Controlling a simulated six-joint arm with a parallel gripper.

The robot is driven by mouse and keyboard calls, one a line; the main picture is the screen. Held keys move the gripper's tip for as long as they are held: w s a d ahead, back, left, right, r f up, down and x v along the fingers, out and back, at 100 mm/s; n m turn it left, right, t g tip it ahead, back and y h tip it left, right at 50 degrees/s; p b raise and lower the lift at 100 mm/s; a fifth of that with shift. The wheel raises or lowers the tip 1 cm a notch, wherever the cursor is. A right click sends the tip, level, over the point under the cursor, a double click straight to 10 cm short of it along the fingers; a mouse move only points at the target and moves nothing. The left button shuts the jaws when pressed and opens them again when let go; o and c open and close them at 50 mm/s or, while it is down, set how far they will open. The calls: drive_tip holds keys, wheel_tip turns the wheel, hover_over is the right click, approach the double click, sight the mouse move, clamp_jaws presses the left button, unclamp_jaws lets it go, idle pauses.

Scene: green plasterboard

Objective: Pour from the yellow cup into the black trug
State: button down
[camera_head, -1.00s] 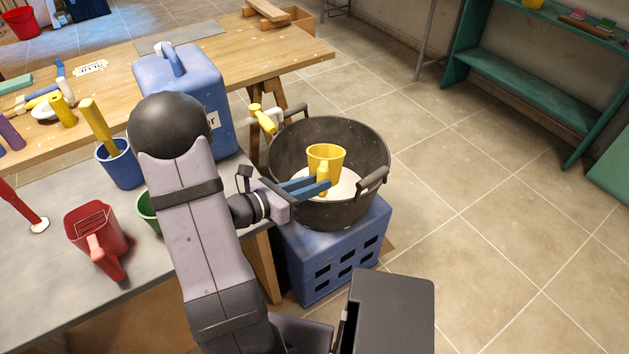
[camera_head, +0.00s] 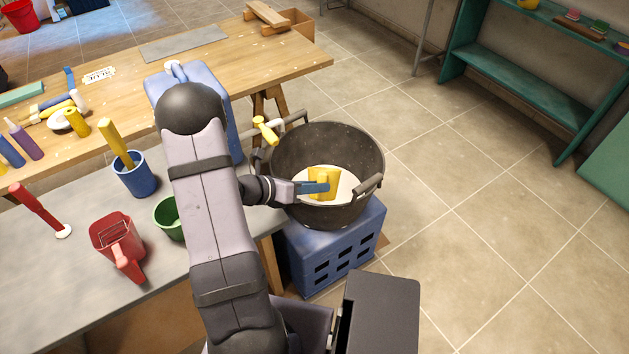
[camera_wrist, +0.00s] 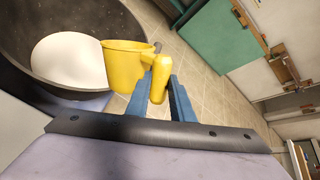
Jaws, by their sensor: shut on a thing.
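The yellow cup (camera_head: 330,177) is over the black trug (camera_head: 357,141), within the outline of its rim in the head view. It looks tipped compared with upright. My gripper (camera_head: 316,188) is shut on the cup's handle; in the wrist view the blue fingers stand either side of the handle on the cup (camera_wrist: 122,68). The trug (camera_wrist: 28,22) holds a white mass, also seen in the wrist view beside the cup. The cup's inside is mostly hidden, and I cannot tell whether anything is flowing from it.
The trug stands on a blue crate (camera_head: 318,262). On the grey bench to the left are a red scoop (camera_head: 118,245), a green bowl (camera_head: 168,219) and a blue cup (camera_head: 138,184). A yellow-handled tool (camera_head: 265,131) is by the trug's far-left rim. The floor at right is clear.

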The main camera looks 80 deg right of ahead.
drive_tip(key=shift+w+d+r+n+y+p, duration=0.1)
drive_tip(key=shift+d+r+n+y+p, duration=0.15)
drive_tip(key=shift+d+y+p, duration=0.75)
drive_tip(key=shift+d+r+n+y+p, duration=0.1)
drive_tip(key=shift+d+n+p, duration=0.2)
drive_tip(key=shift+p, duration=1.4)
drive_tip(key=shift+a+f+b, duration=0.1)
drive_tip(key=shift+f+b, duration=0.2)
drive_tip(key=shift+b, duration=0.15)
drive_tip(key=shift+w+d+r+n+p, duration=0.15)
drive_tip(key=shift+d+r+n+p, duration=0.15)
drive_tip(key=shift+p, duration=0.75)
drive_tip(key=shift+w+d+r+n+y+p, duration=0.15)
drive_tip(key=shift+d+r+y+p, duration=0.35)
drive_tip(key=shift+p, duration=0.5)
drive_tip(key=shift+s+d+r+n+y+p, duration=0.15)
drive_tip(key=shift+d+r+y+p, duration=0.3)
drive_tip(key=shift+p, duration=0.55)
idle(1.8)
